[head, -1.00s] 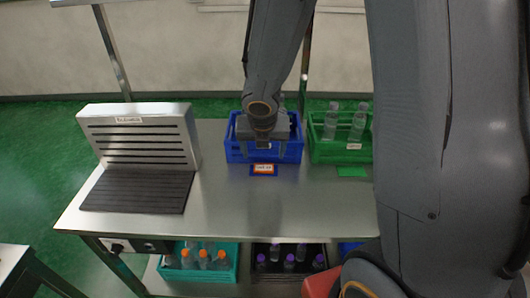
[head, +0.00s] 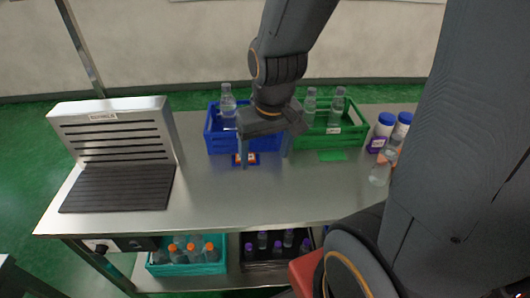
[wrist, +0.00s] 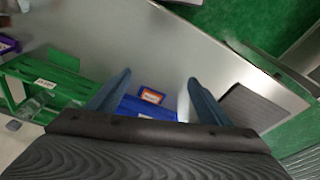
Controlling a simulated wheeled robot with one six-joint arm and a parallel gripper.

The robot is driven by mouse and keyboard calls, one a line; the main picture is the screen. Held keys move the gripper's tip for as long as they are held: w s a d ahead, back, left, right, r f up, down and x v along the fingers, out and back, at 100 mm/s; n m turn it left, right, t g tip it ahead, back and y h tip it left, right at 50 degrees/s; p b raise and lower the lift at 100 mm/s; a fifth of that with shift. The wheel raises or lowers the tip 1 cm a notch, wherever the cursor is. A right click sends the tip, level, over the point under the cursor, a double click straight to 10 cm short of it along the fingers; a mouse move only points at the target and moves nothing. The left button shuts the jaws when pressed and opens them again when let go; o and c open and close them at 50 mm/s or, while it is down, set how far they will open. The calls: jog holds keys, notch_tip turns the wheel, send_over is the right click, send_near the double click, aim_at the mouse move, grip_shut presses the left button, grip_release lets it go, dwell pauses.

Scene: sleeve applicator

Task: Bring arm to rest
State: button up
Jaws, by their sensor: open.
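My gripper (head: 265,158) is open and empty, above the table in front of the blue crate and near the left end of the green crate.
A green crate (head: 318,141) with clear bottles stands right of the blue one. A slotted metal unit (head: 115,135) is at left. The teal crate (head: 205,265) and black crate (head: 265,262) are on the lower shelf.

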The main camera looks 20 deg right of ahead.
notch_tip(320, 180, down, 7)
jog(key=g+b, duration=0.1)
jog(key=b, duration=0.5)
jog(key=shift+f, duration=0.1)
dwell(1.3)
